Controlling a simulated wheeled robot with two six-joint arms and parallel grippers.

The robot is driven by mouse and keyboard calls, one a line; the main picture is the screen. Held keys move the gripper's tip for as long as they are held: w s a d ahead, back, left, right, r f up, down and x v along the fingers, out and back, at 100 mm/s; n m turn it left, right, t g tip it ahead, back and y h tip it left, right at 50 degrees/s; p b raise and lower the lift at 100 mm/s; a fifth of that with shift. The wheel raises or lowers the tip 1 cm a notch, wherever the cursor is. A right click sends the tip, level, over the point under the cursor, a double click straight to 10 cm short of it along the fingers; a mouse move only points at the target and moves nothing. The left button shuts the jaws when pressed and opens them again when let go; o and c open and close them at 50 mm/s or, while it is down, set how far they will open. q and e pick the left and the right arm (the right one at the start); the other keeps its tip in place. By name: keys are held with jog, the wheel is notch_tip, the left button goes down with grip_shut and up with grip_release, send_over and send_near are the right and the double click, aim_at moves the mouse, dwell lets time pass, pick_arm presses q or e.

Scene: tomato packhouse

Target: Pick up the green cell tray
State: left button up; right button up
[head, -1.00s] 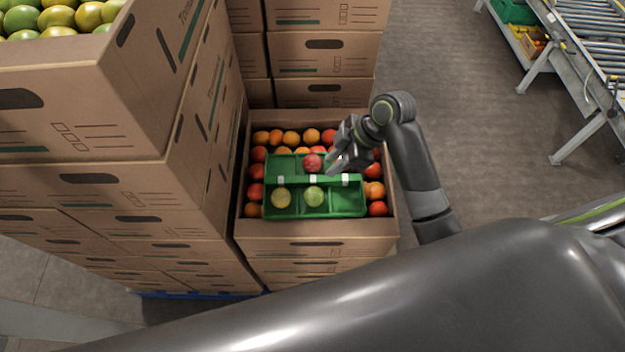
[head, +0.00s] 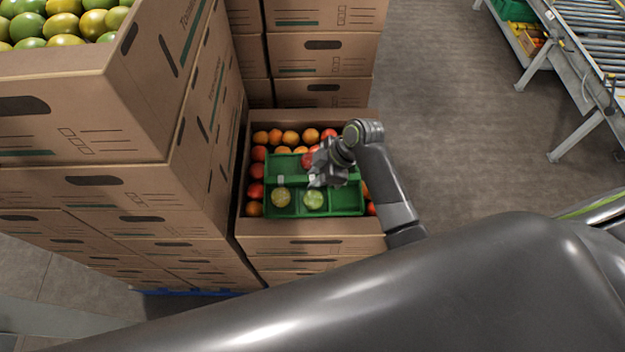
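The green cell tray (head: 346,202) lies on top of the tomatoes in the open cardboard box, slightly tilted in the picture. A yellowish tomato (head: 280,197) and a green tomato (head: 313,199) sit in its front cells, and the front right cell is empty. A red tomato (head: 308,160) in the back row is partly hidden by my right gripper. My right gripper (head: 317,180) is over the tray's raised middle bar, with its fingertips at or just above it. I cannot tell whether the fingers touch or grip the bar. My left gripper is not in view.
The open box (head: 310,228) tops a stack and holds orange and red tomatoes around the tray. A taller stack of cartons (head: 90,105) rises close on the left, and more cartons (head: 322,55) stand behind. Floor is open to the right, before a roller conveyor (head: 590,40).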

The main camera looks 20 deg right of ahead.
grip_shut()
